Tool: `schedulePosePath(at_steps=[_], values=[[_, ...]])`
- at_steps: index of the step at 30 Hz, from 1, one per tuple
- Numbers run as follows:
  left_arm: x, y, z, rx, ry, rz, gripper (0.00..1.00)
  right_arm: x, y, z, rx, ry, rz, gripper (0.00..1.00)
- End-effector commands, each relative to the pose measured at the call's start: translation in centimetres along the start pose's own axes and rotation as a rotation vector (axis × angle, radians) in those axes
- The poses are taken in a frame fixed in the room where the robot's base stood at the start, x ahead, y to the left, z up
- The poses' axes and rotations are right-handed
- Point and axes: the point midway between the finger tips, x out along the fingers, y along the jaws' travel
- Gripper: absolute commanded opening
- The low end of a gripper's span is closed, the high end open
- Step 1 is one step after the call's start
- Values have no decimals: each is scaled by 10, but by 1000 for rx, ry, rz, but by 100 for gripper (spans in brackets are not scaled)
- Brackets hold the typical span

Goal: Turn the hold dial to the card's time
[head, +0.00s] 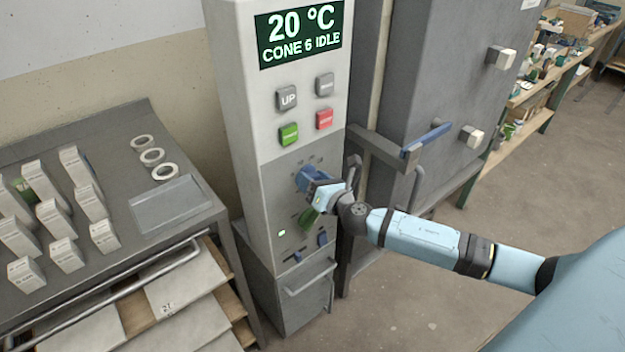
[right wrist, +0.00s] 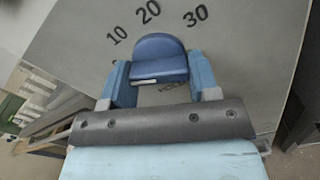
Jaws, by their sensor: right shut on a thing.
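The blue hold dial (right wrist: 158,62) sits on the grey lower panel of the kiln controller, with the printed numbers 10, 20 and 30 around its top. In the right wrist view it lies between the two blue fingers of my right gripper (right wrist: 160,85), which is shut on it. In the head view my right gripper (head: 318,188) reaches the panel from the right and partly covers the dial (head: 306,178). The dial's pointer mark is not clear. The controller display (head: 300,35) reads 20 °C, CONE 6 IDLE. I cannot make out a time card. My left gripper is out of view.
Several buttons, including a grey UP button (head: 287,98), sit above the dial. The grey kiln (head: 440,80) with a blue-gripped handle (head: 427,140) stands close on the right. A metal cart (head: 110,120) with white boxes and rings stands left. Floor is open at lower right.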

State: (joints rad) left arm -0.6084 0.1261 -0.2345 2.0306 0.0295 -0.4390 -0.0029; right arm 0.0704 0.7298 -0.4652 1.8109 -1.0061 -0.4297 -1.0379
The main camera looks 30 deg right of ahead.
Motion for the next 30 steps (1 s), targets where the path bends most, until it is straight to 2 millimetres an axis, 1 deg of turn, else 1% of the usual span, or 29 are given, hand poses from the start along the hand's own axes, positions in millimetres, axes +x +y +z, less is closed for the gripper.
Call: schedulePosePath(at_steps=[8, 14, 21, 30], values=[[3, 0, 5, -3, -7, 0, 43, 0, 0, -2, 132, 0, -1, 32], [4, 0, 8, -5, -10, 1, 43, 0, 1, -1, 298, -1, -1, 32], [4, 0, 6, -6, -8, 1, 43, 0, 2, 0, 497, -1, -1, 32], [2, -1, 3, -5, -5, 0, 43, 0, 3, 1, 682, -1, -1, 32]])
